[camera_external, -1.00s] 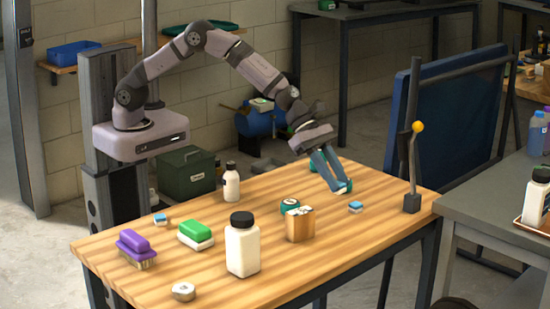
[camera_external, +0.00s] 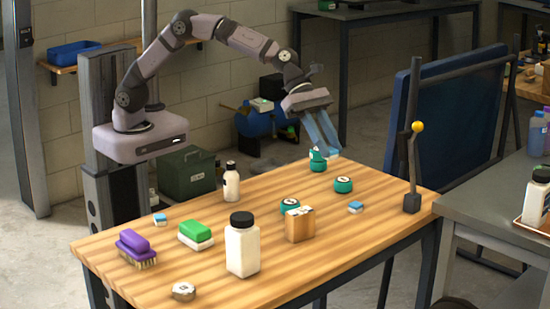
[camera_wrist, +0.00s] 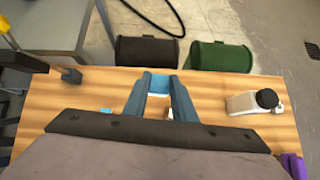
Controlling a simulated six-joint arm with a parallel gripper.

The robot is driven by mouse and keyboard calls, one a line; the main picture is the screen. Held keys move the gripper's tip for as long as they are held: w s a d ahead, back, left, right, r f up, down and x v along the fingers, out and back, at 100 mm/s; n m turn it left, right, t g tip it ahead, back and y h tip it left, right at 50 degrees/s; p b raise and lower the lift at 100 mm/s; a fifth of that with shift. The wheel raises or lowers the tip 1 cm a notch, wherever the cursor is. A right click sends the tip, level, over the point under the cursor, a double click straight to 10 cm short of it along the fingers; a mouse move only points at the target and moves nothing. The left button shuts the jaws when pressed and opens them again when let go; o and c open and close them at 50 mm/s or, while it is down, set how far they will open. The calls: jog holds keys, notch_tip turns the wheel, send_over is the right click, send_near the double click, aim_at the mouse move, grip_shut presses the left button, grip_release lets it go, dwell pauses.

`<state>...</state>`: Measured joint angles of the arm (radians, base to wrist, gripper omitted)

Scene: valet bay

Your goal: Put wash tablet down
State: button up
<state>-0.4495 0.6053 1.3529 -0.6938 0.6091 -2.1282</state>
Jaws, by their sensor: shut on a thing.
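My gripper (camera_external: 328,140) is over the far right part of the wooden table, its blue fingers pointing down. It is shut on a small blue-and-white wash tablet (camera_external: 334,153), which also shows between the fingertips in the wrist view (camera_wrist: 158,84). In the external view the tablet appears above the tabletop, near a teal-lidded tin (camera_external: 318,162). Two similar blue-and-white tablets lie on the table, one at the right (camera_external: 355,207) and one at the left (camera_external: 160,219).
More teal tins (camera_external: 343,185) (camera_external: 290,206) and a wooden block (camera_external: 300,224) stand nearby. A lever with a yellow knob (camera_external: 413,165) rises at the right edge.

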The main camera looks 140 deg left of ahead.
jog(key=s+d+m+g+h+b, duration=0.35)
jog(key=d+m, duration=0.25)
jog(key=d, duration=1.2)
jog(key=s+d+m+g+h+b, duration=0.2)
jog(key=s+d+m+h, duration=0.3)
jog(key=d, duration=1.3)
jog(key=shift+m+y, duration=0.65)
jog(key=shift+m, duration=0.05)
jog(key=shift+w+a+f, duration=0.1)
jog(key=shift+w+f, duration=0.15)
jog(key=shift+f, duration=3.2)
jog(key=shift+w+f, duration=0.2)
jog(key=shift+f, duration=3.25)
jog(key=shift+w+a+f, duration=0.1)
jog(key=shift+w+f, duration=0.15)
jog(key=shift+f, duration=3.2)
jog(key=shift+f, duration=0.1)
jog(key=shift+f, duration=0.1)
jog(key=o, duration=1)
